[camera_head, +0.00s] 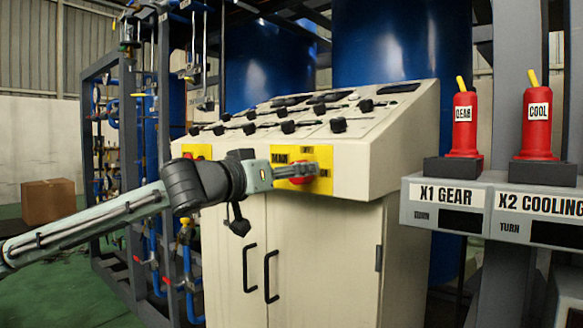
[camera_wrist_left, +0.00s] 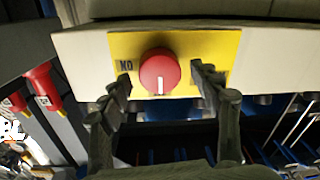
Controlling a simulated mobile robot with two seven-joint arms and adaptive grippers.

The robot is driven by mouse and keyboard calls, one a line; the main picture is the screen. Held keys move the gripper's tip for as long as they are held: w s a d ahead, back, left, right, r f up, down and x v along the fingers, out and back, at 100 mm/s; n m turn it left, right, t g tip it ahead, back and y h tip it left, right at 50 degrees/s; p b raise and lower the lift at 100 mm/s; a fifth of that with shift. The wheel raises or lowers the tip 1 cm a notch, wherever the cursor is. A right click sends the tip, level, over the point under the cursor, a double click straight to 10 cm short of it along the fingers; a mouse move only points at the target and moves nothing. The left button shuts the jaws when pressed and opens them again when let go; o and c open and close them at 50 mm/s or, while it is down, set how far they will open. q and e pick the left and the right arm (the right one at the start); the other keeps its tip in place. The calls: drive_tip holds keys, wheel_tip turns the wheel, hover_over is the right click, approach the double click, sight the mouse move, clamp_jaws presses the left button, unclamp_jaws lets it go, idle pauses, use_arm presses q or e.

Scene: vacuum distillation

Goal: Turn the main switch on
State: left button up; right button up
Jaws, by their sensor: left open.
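The main switch is a round red knob (camera_wrist_left: 158,72) on a yellow plate (camera_wrist_left: 212,45) on the front of the cream control cabinet. My left gripper (camera_wrist_left: 164,88) is open, with one finger on each side of the knob and visible gaps between. In the head view my left gripper (camera_head: 296,171) reaches the yellow plate (camera_head: 325,157) from the left and partly covers the red knob (camera_head: 304,165). My right gripper is in neither view.
The cabinet (camera_head: 385,160) has a sloped top with several black knobs (camera_head: 288,127). Another yellow plate (camera_head: 197,151) is behind my left wrist. A grey panel (camera_head: 410,205) with red-bodied switches (camera_head: 465,125) stands at right.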

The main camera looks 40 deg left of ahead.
use_arm(q)
drive_tip(key=c, duration=1.2)
drive_tip(key=shift+o, duration=0.2)
